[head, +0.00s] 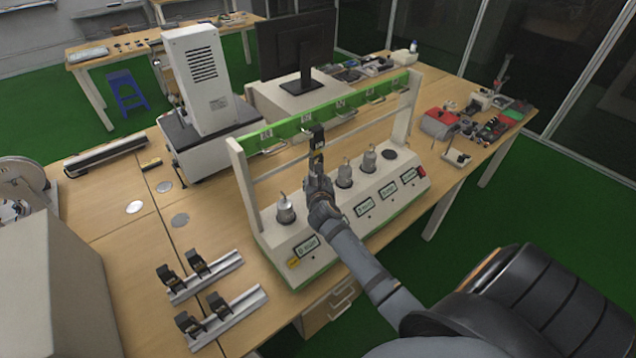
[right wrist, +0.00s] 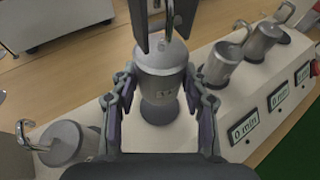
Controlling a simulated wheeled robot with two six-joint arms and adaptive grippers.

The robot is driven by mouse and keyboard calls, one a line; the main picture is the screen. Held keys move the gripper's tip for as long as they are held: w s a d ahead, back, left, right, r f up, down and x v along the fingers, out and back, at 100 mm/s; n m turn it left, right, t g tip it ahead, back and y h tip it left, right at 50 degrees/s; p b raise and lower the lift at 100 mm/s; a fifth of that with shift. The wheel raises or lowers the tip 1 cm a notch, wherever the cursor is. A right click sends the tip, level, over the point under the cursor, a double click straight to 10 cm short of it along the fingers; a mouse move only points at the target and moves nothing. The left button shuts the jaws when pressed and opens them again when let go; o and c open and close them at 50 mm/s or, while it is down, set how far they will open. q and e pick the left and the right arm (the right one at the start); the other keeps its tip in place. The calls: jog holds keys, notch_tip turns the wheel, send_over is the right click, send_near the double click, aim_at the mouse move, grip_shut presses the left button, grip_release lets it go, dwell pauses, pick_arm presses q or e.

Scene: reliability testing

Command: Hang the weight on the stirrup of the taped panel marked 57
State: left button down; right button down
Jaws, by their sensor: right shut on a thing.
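My right gripper (head: 321,186) is shut on a grey cylindrical weight (right wrist: 163,75) with a hook on top. Its fingers (right wrist: 162,100) grip the weight's sides in the right wrist view. A black panel (head: 316,136) hangs from the green bar (head: 290,126) just above the gripper; its lower part (right wrist: 152,14) shows at the top of the right wrist view. The weight's hook is close to the metal piece under that panel; I cannot tell whether they are linked. The panel's marking is not legible. My left gripper is not in view.
Other weights (head: 285,209) (head: 345,174) (head: 369,161) stand on the white tester base (head: 330,222), beside displays. Empty handles (head: 375,98) hang along the bar. Rails with black clamps (head: 217,314) lie at front left. A white machine (head: 203,82) stands behind.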

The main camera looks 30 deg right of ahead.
dwell(0.4)
jog(key=shift+f, duration=0.25)
jog(key=shift+w+f, duration=0.1)
jog(key=shift+f, duration=0.2)
dwell(0.4)
jog(key=c, duration=0.6)
grip_release()
jog(key=shift+c, duration=0.2)
jog(key=shift+o, duration=0.2)
jog(key=shift+s+f, duration=0.25)
jog(key=v, duration=1.2)
